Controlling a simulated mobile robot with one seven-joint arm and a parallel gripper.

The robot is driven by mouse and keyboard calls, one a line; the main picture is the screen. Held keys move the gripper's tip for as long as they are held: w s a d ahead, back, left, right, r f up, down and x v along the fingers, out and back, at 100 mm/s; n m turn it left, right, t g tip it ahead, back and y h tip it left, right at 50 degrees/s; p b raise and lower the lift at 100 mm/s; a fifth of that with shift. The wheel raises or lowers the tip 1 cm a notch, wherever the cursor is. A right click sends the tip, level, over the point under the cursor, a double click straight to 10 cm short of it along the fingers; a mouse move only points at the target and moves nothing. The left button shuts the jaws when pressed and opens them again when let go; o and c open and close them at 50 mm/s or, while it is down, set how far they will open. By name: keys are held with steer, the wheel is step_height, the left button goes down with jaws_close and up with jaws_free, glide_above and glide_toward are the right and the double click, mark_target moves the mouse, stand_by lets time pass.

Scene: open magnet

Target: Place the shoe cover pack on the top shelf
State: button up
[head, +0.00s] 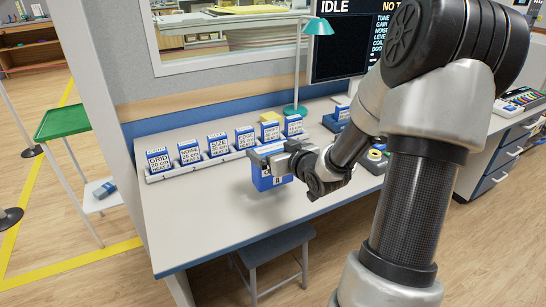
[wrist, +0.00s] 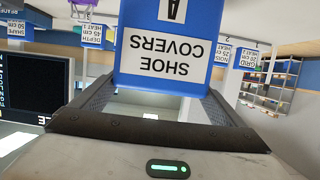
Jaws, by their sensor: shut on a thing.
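My gripper (head: 272,152) is shut on the shoe cover pack (head: 267,181), a blue pack with white labels. I hold it above the white desk, in front of the right part of the row of packs. In the wrist view the pack (wrist: 165,60) fills the top middle, its "SHOE COVERS" label upside down, between my gripper's fingers (wrist: 152,98). At the left of the head view stands a small rack with a green top shelf (head: 62,122), which looks empty. Its lower white shelf (head: 95,203) holds a blue item.
Several blue-and-white packs (head: 217,144) stand in a row of holders at the back of the desk (head: 200,220). A teal lamp (head: 318,27) and a monitor (head: 340,45) stand behind. A wall end (head: 95,60) rises between desk and rack. A stool (head: 275,255) stands in front.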

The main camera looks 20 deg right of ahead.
step_height(320, 180, up, 7)
steer(key=shift+f+p, duration=0.2)
steer(key=shift+p, duration=0.8)
steer(key=w+a, duration=0.3)
steer(key=a, duration=1.4)
step_height(320, 180, up, 21)
steer(key=p, duration=2)
steer(key=s+f, duration=0.3)
steer(key=f, duration=0.3)
steer(key=s+f, duration=0.3)
steer(key=f, duration=0.4)
steer(key=shift+s+f+h+p, duration=0.25)
steer(key=shift+s+h+p, duration=0.05)
steer(key=shift+s, duration=0.05)
